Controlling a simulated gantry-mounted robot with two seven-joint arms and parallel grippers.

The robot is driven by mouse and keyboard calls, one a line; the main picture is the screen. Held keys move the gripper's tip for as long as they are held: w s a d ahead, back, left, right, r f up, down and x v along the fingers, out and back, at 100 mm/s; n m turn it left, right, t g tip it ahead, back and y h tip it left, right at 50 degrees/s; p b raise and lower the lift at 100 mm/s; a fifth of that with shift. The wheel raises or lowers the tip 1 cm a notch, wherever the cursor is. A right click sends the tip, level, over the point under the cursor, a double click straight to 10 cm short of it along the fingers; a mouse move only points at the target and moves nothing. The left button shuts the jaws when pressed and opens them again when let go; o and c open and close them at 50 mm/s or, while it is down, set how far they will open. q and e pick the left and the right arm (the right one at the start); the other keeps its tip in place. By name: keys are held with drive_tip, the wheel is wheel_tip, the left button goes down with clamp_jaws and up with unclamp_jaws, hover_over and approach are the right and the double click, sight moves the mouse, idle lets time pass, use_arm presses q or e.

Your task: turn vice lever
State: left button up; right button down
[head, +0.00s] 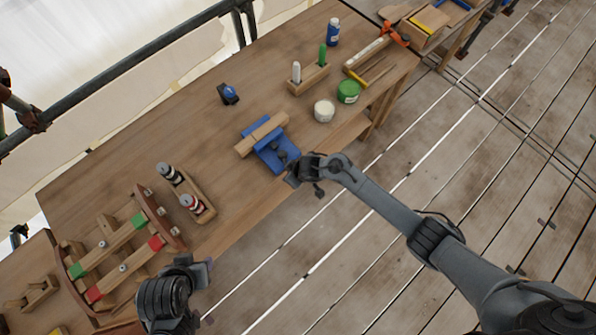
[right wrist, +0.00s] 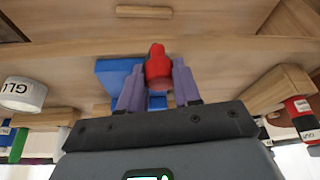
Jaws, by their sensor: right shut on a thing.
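The blue vice (head: 275,152) is on the wooden bench, with wooden jaw pieces (head: 262,134) on its top. My right gripper (head: 297,172) is at the vice's front end, near the bench edge. In the right wrist view, the gripper's two purple fingers (right wrist: 157,90) are shut on the red lever (right wrist: 158,66), with the blue vice (right wrist: 118,72) right behind it. The head view hides the lever behind the gripper. My left gripper (head: 204,268) is at the front edge of the bench, away from the vice; its finger gap is unclear.
A white tub (head: 324,110) and a green tin (head: 348,92) stand right of the vice. A wooden rack with bottles (head: 186,192) stands to its left, and a wooden frame with red and green blocks (head: 120,245) is further left. Bare bench (head: 205,145) lies left of the vice.

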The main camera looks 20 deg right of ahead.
drive_tip(key=c, duration=0.8)
unclamp_jaws()
drive_tip(key=shift+a, duration=0.1)
drive_tip(key=shift+p+v, duration=1.4)
drive_tip(key=shift+v, duration=4.05)
drive_tip(key=shift+s+f, duration=0.1)
